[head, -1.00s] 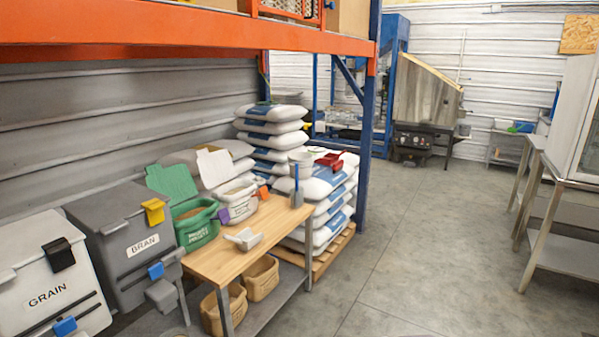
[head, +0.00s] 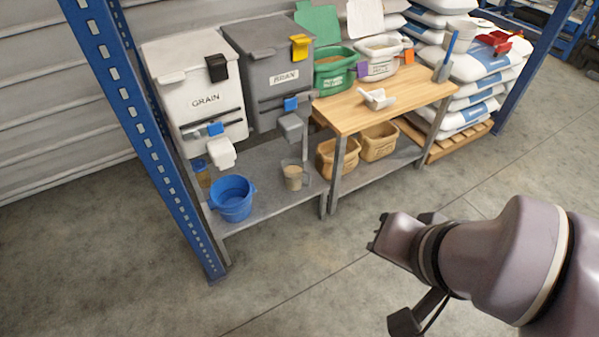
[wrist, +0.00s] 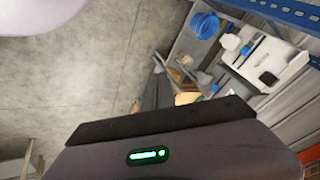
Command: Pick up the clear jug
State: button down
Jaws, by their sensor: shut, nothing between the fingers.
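The clear jug (head: 293,176) stands upright on the low grey shelf in the head view, with some tan material inside. It is below the grey BRAN bin and to the right of the blue bucket (head: 232,198). My gripper (head: 379,233) is shut and empty, out over the floor to the right of the jug and clearly apart from it.
The grey low shelf (head: 262,172) carries the bucket and jug under the GRAIN bin (head: 200,92) and BRAN bin (head: 270,65). A blue rack post (head: 150,135) stands at left. A wooden bench (head: 350,112) with a scoop (head: 378,98) is at right. The floor in front is clear.

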aim_at(293, 171)
jog(key=i+j, duration=1.2)
jog(key=j, duration=0.15)
jog(key=i, duration=0.55)
jog(key=l+z, duration=0.05)
